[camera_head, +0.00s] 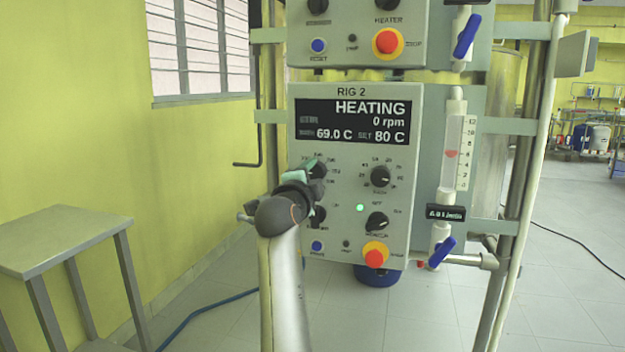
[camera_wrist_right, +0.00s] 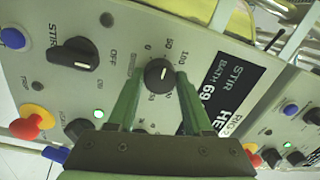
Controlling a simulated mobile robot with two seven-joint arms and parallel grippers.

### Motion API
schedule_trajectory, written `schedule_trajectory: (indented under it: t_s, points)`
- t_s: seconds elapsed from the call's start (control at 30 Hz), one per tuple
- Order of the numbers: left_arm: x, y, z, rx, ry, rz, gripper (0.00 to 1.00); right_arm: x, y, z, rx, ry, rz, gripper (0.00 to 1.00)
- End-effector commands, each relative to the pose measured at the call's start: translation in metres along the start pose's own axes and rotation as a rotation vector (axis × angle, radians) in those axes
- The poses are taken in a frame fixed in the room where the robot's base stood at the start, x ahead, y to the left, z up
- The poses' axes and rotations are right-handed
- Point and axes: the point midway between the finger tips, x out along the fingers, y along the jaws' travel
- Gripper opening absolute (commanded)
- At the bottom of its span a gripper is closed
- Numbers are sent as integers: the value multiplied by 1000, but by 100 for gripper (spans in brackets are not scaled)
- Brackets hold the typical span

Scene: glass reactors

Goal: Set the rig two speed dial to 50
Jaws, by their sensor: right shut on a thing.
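The rig two panel (camera_head: 345,190) is a light grey box whose display (camera_head: 353,122) reads HEATING, 0 rpm, 69.0 C and SET 80 C. My right gripper (camera_head: 312,171) is at the upper left dial below the display. In the right wrist view, its two green fingers (camera_wrist_right: 155,84) are on either side of this black dial (camera_wrist_right: 159,74), shut on it. A scale with printed numbers surrounds the dial; its exact pointer setting is too small to read. In the head view my gripper partly hides the dial. My left gripper is not in view.
The panel also has an upper right dial (camera_head: 380,177), a lower left knob (camera_head: 318,215), a lower right knob (camera_head: 376,222), a lit green lamp (camera_head: 360,208) and a red stop button (camera_head: 375,257). A flow meter (camera_head: 454,150) stands right. A metal table (camera_head: 62,240) stands left.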

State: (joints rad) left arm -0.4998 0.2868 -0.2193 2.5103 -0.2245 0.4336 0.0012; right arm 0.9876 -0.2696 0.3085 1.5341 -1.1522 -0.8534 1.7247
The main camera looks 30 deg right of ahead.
Motion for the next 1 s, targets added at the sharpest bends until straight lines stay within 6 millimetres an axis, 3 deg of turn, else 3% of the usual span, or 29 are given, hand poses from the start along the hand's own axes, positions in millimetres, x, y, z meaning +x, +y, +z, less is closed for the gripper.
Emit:
schedule_trajectory:
  t_s: [0.47,0.5,0.73,1.0]
  points:
    - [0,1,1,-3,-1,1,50,0,-1,-1,6,3,-3,0]
    - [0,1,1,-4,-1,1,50,0,-1,-1,6,3,-3,54]
    - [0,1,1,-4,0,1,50,0,-1,-1,6,2,-2,80]
    - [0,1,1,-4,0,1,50,0,0,0,6,1,-1,80]
